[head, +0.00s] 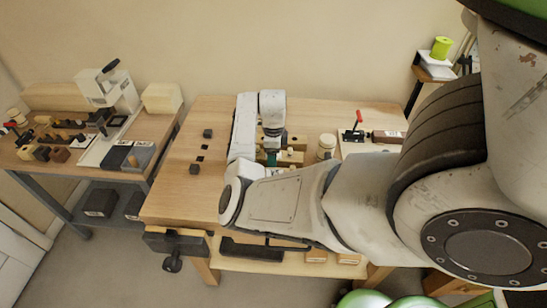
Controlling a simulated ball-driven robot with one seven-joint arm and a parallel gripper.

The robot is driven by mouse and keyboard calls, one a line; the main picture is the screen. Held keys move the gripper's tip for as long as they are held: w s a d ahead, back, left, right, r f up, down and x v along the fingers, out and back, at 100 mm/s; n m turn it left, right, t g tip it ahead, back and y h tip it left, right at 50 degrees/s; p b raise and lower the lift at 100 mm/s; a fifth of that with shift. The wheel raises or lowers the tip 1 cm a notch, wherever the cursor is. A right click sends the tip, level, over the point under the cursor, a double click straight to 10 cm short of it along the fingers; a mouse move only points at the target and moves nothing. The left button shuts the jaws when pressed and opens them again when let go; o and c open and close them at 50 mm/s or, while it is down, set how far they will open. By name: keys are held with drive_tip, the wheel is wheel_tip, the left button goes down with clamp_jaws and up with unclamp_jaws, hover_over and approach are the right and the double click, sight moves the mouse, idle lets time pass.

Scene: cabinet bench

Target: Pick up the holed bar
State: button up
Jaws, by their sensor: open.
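My gripper (272,132) points down over the middle of the wooden bench, beneath my pale wrist. It is open, and its fingertips are small and hard to make out. Tan wooden pieces (291,157) lie just below and beside it, partly covered by my arm. One of these may be the holed bar, but I cannot tell for sure which piece it is. I cannot tell whether the fingers touch any piece. A teal piece (271,159) shows among them.
The bench (180,190) has small dark blocks (194,169) at left and clear wood around them. A pale round jar (326,146) and a red-handled clamp (354,134) stand right. A vise (173,246) juts from the front. A second table (150,130) stands left.

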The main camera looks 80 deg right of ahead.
drive_tip(key=shift+f, duration=0.35)
drive_tip(key=shift+c, duration=0.2)
drive_tip(key=c, duration=0.9)
drive_tip(key=shift+r, duration=0.15)
